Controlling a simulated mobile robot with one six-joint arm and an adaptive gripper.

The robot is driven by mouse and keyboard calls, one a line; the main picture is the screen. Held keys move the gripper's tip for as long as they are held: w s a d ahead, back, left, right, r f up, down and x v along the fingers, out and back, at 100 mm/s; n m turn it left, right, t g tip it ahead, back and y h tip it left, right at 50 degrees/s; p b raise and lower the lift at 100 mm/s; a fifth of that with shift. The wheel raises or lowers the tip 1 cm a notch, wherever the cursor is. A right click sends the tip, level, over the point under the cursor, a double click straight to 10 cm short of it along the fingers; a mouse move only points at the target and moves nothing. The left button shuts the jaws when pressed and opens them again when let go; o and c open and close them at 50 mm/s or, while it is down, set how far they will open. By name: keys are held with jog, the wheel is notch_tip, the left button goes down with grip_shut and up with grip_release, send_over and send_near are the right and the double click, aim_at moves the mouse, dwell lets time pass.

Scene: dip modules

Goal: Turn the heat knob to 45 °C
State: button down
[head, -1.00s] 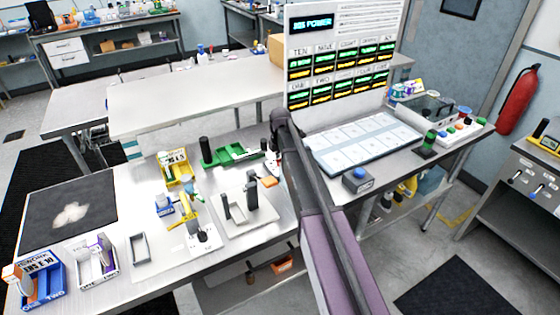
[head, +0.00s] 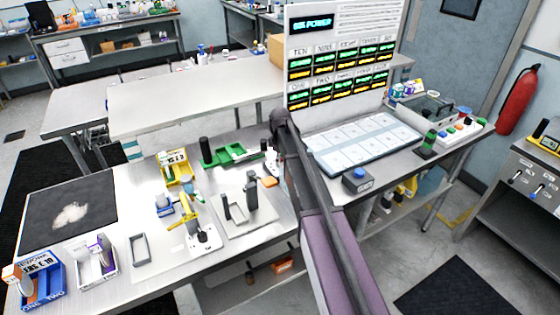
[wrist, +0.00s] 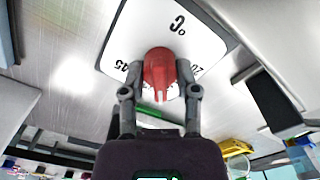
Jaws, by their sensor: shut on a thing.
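In the wrist view a red heat knob (wrist: 159,66) sits on a white dial plate (wrist: 150,28) printed with "°C". The mark "45" shows at the plate's lower left, and a mark that looks like "20" shows at the lower right, partly covered by a finger. My gripper (wrist: 161,84) has one finger on each side of the knob and is shut on it. I cannot tell which mark the knob points to. In the head view the knob and my gripper are hidden behind my own arm.
In the head view a yellow-handled device (head: 190,219), a grey holder (head: 236,209) and a green tray (head: 231,153) stand on the bench left of my arm. A blue button box (head: 357,180) and a white grid panel (head: 365,140) lie to the right.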

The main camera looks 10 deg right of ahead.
jog(key=m, duration=0.4)
jog(key=shift+s+m, duration=0.1)
jog(key=shift+m, duration=0.2)
jog(key=m, duration=0.3)
jog(key=shift+d+m, duration=0.1)
jog(key=shift+m, duration=0.3)
jog(key=m, duration=0.7)
jog(key=shift+m, duration=0.4)
jog(key=shift+c, duration=1.8)
grip_release()
jog(key=shift+n, duration=0.3)
